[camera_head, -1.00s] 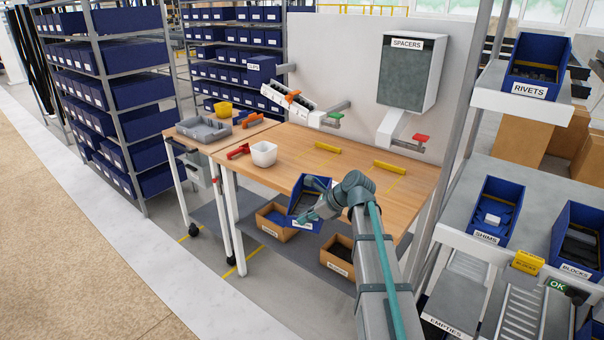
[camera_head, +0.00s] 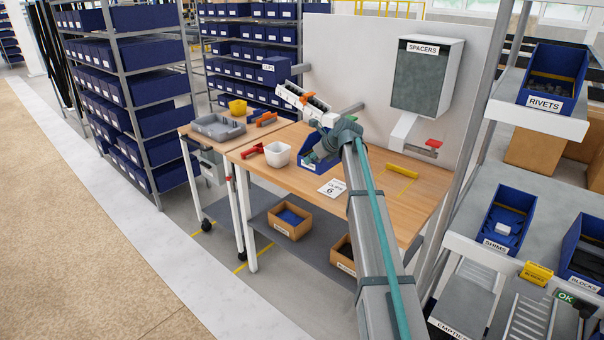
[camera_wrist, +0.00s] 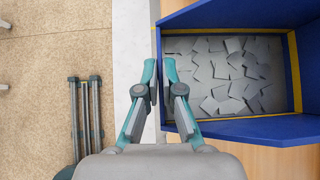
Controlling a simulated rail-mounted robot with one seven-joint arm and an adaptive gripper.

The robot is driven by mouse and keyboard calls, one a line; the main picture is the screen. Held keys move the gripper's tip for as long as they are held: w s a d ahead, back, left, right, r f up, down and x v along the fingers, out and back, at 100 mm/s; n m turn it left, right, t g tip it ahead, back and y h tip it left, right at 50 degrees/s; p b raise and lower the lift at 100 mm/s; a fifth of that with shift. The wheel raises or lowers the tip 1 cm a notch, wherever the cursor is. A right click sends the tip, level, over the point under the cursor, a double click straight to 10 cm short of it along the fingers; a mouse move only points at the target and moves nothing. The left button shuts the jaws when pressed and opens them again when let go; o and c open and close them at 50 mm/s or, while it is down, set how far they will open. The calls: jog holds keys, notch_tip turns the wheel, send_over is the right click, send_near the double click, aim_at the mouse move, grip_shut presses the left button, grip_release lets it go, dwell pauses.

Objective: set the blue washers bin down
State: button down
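The blue bin (camera_head: 308,164) is at the wooden table (camera_head: 290,180), beyond the card; its label is too small to read. In the wrist view the bin (camera_wrist: 250,130) shows on the right, with flat grey pieces (camera_wrist: 230,75) inside. My gripper (camera_wrist: 159,68) has its fingers closed together at the bin's near wall, and I take it to be pinching that wall. In the head view my gripper (camera_head: 322,150) partly covers the bin. The bin looks roughly level over the tabletop; I cannot tell whether its base touches the wood.
A CLIPS card (camera_head: 333,188) lies in front of the bin. A white cup (camera_head: 280,155) and a red tool (camera_head: 252,152) stand left. The SPACERS dispenser (camera_head: 424,75) and an orange-marked fixture (camera_head: 303,100) are behind. Cardboard bins (camera_head: 290,222) sit below.

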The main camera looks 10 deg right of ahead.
aim_at(303, 154)
jog(key=w, duration=0.2)
jog(key=w+a+f+p, duration=0.1)
jog(key=w, duration=0.1)
jog(key=w+a+f+p, duration=0.1)
jog(key=w, duration=0.2)
jog(key=shift+f, duration=0.25)
jog(key=shift+w+a+f+p, duration=0.3)
jog(key=shift+w+f, duration=0.35)
jog(key=shift+f, duration=0.3)
jog(key=shift+w+a+f+p, duration=0.15)
jog(key=shift+w+f+p, duration=0.1)
jog(key=shift+w+f, duration=0.6)
jog(key=shift+w+a+f+p, duration=0.3)
jog(key=shift+w+f, duration=0.2)
jog(key=shift+f, duration=0.6)
jog(key=shift+f+p, duration=0.75)
jog(key=shift+f, duration=0.95)
jog(key=c, duration=1.3)
grip_release()
jog(key=shift+f, duration=0.15)
jog(key=b+v, duration=0.3)
jog(key=v, duration=0.9)
jog(key=shift+d, duration=0.1)
